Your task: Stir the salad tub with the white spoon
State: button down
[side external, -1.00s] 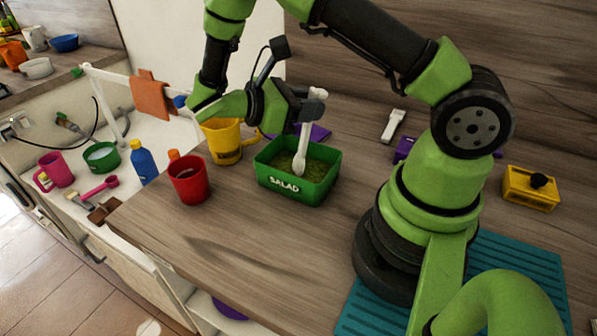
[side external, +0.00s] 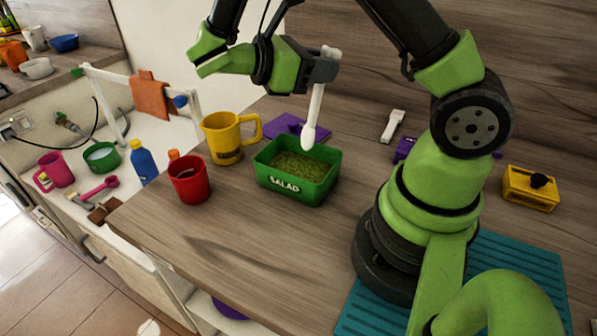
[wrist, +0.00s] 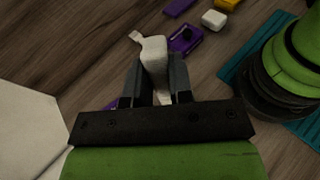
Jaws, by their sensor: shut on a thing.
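The green tub marked SALAD (side external: 291,189) stands on the wooden counter in the side view, holding green-brown salad (side external: 300,167). My gripper (side external: 322,68) is shut on the upper part of the white spoon (side external: 314,112); the wrist view also shows the spoon (wrist: 155,62) between the fingers (wrist: 155,80). The spoon hangs nearly upright, bowl end down. Its bowl appears above the tub's back right rim, clear of the salad. The tub is not visible in the wrist view.
A yellow mug (side external: 222,138) and a red cup (side external: 188,181) stand left of the tub. A purple item (side external: 297,127) lies behind it. A white tool (side external: 392,126) and a yellow box (side external: 530,188) are to the right. Counter in front is clear.

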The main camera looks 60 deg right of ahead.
jog(key=shift+r, duration=2.5)
